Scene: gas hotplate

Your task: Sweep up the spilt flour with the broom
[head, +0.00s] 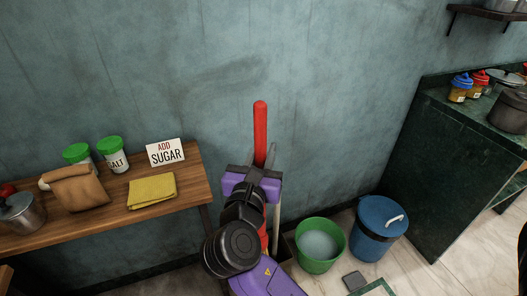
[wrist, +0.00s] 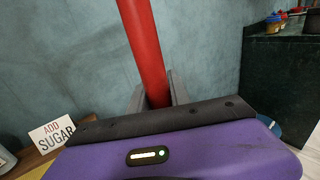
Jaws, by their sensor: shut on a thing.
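The broom's red handle (head: 260,120) stands nearly upright in front of the wall. My gripper (head: 261,158) is shut around this handle below its top end. In the wrist view the red handle (wrist: 142,45) runs between the two grey fingers of my gripper (wrist: 158,95), leaning slightly. A bit of red shows below my wrist in the head view, but the broom's head is hidden behind my arm. I see no spilt flour in either view.
A green bucket (head: 303,257) and a lidded blue bin (head: 372,242) stand on the floor right of my arm. A wooden table (head: 120,218) with jars, a yellow cloth (head: 152,191) and a sugar sign (head: 166,152) is left. A dark green counter (head: 430,170) stands right.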

